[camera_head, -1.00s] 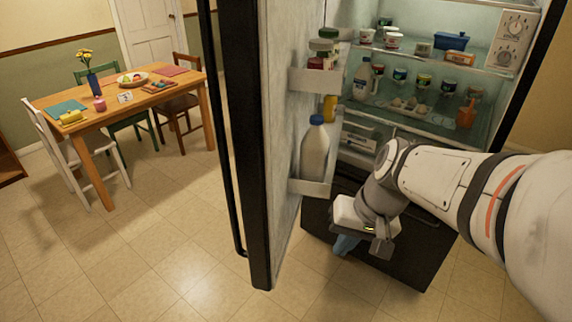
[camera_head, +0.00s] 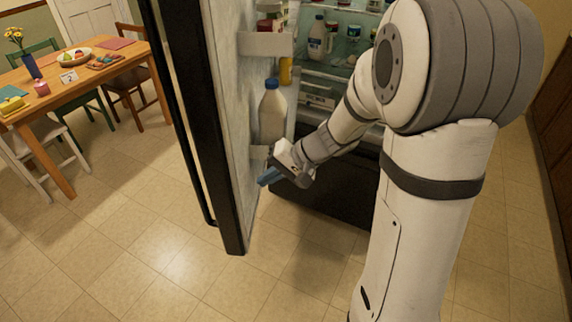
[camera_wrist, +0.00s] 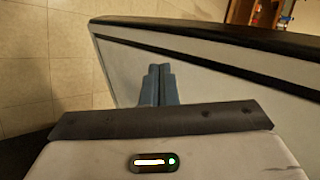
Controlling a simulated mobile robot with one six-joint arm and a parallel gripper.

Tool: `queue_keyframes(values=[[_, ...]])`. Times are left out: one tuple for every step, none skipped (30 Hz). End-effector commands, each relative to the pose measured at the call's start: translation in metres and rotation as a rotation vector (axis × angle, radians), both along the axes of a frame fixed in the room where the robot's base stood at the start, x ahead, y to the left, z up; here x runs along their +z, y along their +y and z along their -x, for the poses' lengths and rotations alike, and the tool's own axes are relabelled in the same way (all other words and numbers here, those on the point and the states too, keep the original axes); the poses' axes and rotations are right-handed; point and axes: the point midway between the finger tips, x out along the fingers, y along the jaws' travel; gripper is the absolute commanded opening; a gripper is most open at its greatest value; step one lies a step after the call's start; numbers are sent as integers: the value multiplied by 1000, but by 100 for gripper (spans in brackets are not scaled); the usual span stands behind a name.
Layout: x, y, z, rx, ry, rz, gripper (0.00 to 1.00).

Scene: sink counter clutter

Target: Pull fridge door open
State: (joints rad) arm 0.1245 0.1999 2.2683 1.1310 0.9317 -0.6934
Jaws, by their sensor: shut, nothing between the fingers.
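The fridge door (camera_head: 228,110) stands open on the left of the fridge, its pale inner side facing right and its dark edge toward me. A long dark handle (camera_head: 183,120) runs down its outer side. My gripper (camera_head: 266,178) is shut and empty at the inner side of the door, near the lower door shelf. In the wrist view its blue fingers (camera_wrist: 158,84) lie together in front of the pale inner panel (camera_wrist: 205,88). I cannot tell whether the fingertips touch the panel. The fridge interior (camera_head: 325,75) is partly hidden by my arm.
A milk bottle (camera_head: 272,112) stands in the door shelf just above my gripper. A dark lower drawer front (camera_head: 325,185) is under the fridge interior. A wooden table (camera_head: 85,85) with chairs stands at the left. The tiled floor (camera_head: 165,245) before the door is clear.

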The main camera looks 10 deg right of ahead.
Motion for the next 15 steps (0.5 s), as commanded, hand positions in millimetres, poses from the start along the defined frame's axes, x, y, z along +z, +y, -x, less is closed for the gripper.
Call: queue_keyframes(values=[[-7,9,-1,4,6,0,0],[-8,13,-2,4,4,1,0],[-5,20,-4,5,2,0,0],[-5,24,-5,4,1,1,0],[-5,28,-6,4,2,2,0],[-5,32,-8,3,2,1,0],[-5,35,-9,3,2,1,0],[-6,38,-10,3,2,1,0],[-6,41,-10,2,1,1,0],[-6,42,-11,1,0,1,0],[-6,43,-12,1,0,1,0],[-7,44,-12,0,0,1,0],[-7,45,-12,-1,0,1,0],[-7,45,-12,-1,0,1,0],[-7,46,-13,-1,0,1,0]])
